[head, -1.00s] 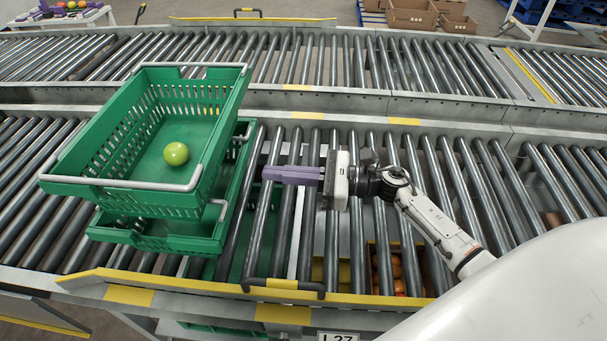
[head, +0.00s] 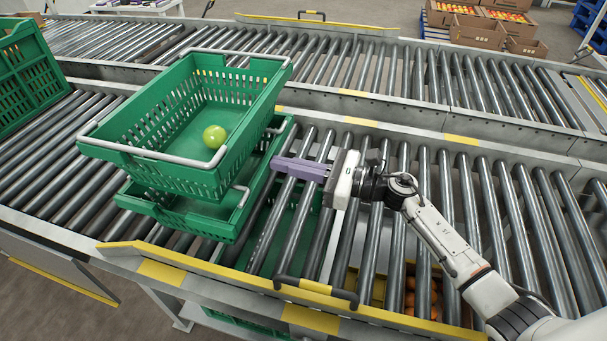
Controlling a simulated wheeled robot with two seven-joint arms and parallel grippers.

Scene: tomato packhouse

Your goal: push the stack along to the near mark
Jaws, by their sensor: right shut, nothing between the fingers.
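The stack is two green crates on the near roller conveyor, left of centre. The upper crate (head: 150,165) sits askew on the lower crate (head: 205,222), and a green tomato (head: 215,136) lies in the upper one. My right gripper (head: 274,163) has purple fingers, shut and empty, pointing left at the stack's right side. Its tips are at or very close to the lower crate's edge; I cannot tell whether they touch. Yellow patches mark the near rail (head: 160,272) (head: 310,318); which is the near mark I cannot tell. My left gripper is out of view.
Another green crate (head: 28,75) stands at the far left. A dark handle (head: 315,291) rises at the near rail. A second roller conveyor (head: 400,75) runs behind. Cardboard boxes (head: 478,36) stand beyond it. Rollers left of the stack are bare up to the other crate.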

